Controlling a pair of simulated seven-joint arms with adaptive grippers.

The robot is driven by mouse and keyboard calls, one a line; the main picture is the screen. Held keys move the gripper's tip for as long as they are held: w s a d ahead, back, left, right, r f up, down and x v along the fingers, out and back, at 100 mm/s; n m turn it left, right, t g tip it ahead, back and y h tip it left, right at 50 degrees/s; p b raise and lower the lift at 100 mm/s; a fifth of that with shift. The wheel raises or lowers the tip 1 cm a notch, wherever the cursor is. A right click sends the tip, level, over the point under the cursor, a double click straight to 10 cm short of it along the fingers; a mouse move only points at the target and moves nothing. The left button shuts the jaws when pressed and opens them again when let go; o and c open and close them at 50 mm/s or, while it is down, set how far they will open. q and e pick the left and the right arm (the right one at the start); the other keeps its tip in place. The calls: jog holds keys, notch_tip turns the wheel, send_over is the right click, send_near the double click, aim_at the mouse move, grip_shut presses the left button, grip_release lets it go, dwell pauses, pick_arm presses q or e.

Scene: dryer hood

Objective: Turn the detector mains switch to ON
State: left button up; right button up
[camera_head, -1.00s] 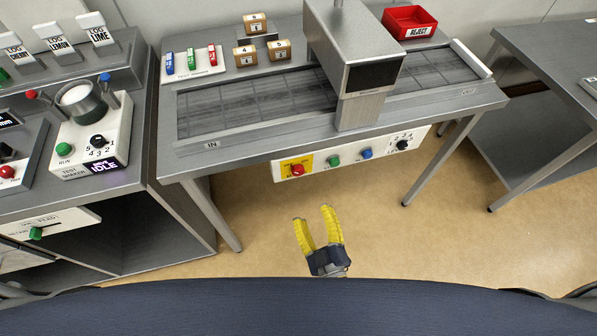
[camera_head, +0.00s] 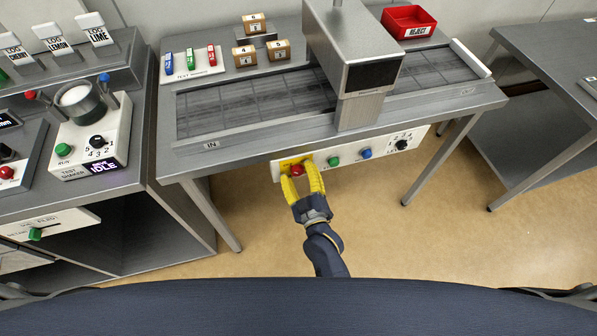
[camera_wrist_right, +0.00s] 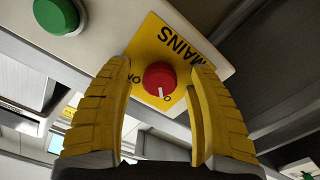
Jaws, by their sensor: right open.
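The detector mains switch is a red round knob (camera_head: 297,170) on a yellow plate (camera_head: 285,162) at the left end of the white control panel under the conveyor table. In the right wrist view the knob (camera_wrist_right: 159,79) shows a white pointer line aimed down near the "O" mark, and the plate (camera_wrist_right: 160,42) reads MAINS upside down, with ON partly hidden at its left. My right gripper (camera_head: 302,176) is open, its yellow fingers on either side of the knob; the right wrist view shows the fingers (camera_wrist_right: 162,85) apart with gaps to the knob. My left gripper is not in view.
A green button (camera_head: 333,161), a blue button (camera_head: 365,153) and a black numbered dial (camera_head: 402,144) sit to the right on the same panel. The conveyor table (camera_head: 240,142) overhangs the panel. The floor in front is clear.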

jog(key=shift+w, duration=0.15)
grip_shut()
dwell(0.5)
